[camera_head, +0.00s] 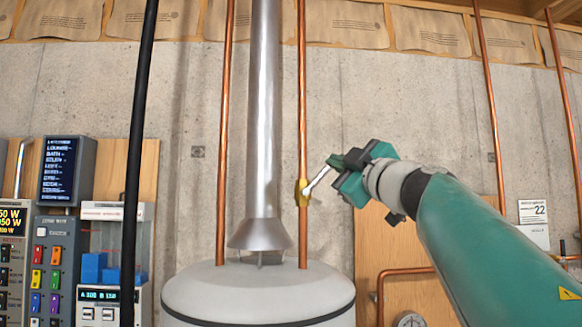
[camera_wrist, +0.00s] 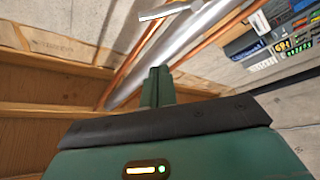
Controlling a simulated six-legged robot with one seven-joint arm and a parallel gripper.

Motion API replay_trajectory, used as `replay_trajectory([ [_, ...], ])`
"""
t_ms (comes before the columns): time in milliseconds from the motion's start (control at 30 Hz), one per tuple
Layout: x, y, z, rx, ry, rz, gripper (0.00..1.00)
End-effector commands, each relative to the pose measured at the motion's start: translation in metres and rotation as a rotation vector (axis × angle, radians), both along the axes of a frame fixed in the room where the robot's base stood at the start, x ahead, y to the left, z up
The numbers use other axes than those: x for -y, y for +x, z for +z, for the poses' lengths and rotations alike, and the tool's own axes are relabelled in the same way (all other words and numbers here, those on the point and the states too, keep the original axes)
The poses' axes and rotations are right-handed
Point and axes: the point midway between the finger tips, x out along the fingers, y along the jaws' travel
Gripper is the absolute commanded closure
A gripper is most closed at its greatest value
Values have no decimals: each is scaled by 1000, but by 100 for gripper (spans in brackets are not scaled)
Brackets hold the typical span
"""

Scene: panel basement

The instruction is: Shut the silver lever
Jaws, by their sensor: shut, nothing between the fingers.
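The silver lever (camera_head: 318,180) sits on a yellow valve body (camera_head: 302,193) on the right copper pipe beside the flue. It slants up and to the right from the valve, out of line with the upright pipe. My green gripper (camera_head: 336,161) is shut and empty, with its fingertips close to the lever's upper end. Whether they touch is unclear in the head view. In the wrist view the lever (camera_wrist: 166,10) shows at the top edge, beyond the closed fingertips (camera_wrist: 157,72), with a gap between them in the picture.
A white tank (camera_head: 258,293) stands below the silver flue (camera_head: 262,120). Another copper pipe (camera_head: 225,130) runs left of the flue, and a black pole (camera_head: 138,150) stands farther left. Control panels (camera_head: 57,255) fill the left side. A gauge (camera_head: 409,320) sits low at right.

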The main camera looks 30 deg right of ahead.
Motion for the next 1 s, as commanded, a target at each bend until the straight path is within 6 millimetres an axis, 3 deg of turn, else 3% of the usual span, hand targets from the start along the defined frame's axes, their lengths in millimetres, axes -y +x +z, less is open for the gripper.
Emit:
replay_trajectory([
  [367,0,4,4,4,-1,-1,100],
  [800,2,68,26,3,-2,-2,100],
  [1000,3,88,33,3,-3,-2,100],
])
